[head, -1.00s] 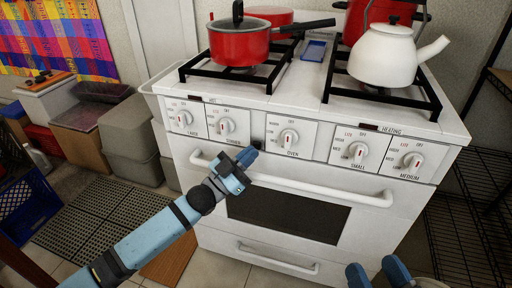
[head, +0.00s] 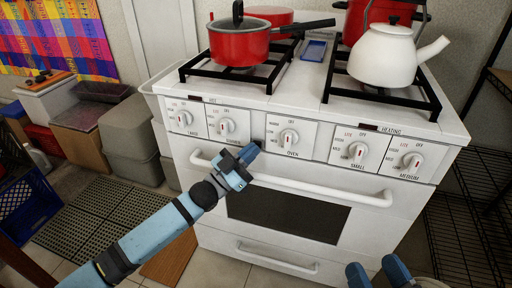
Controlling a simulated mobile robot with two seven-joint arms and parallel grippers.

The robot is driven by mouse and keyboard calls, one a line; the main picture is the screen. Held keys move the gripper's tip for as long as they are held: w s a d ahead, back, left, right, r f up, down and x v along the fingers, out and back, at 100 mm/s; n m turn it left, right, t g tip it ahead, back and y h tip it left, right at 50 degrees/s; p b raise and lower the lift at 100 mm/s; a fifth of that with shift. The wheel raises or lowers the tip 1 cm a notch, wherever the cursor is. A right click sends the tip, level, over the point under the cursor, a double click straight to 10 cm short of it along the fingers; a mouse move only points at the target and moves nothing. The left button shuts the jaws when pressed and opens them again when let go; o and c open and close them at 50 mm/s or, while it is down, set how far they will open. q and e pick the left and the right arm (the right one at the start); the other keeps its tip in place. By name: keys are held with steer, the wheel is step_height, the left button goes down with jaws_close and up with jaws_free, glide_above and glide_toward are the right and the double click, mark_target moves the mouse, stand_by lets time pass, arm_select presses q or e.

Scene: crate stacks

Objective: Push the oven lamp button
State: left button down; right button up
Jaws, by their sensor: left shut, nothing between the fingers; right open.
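The white stove (head: 212,240) stands in front of me with a row of white knobs on its front panel. The oven knob (head: 289,137) is in the middle of the row. My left gripper (head: 252,150) is shut and empty. Its fingertips are at the panel just left of the oven knob and above the oven door handle (head: 330,191). I cannot tell if they touch the panel. A small dark spot shows at the tips; the lamp button cannot be made out clearly and may be hidden there. My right gripper (head: 377,273) is open at the bottom edge, apart from the stove.
A red pan (head: 238,47) and a white kettle (head: 386,55) stand on the burner grates. Grey crates (head: 128,135) stand left of the stove. A black wire shelf (head: 470,235) is at the right.

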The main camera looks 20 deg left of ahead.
arm_select(q)
steer(key=shift+s+r+p, duration=0.1)
steer(key=shift+s+p, duration=0.3)
steer(key=shift+p, duration=0.05)
steer(key=shift+s, duration=0.25)
steer(key=s+p, duration=0.3)
steer(key=s, duration=0.3)
steer(key=shift+a+p, duration=0.15)
steer(key=shift+p, duration=0.15)
steer(key=shift+a, duration=0.1)
stand_by(0.4)
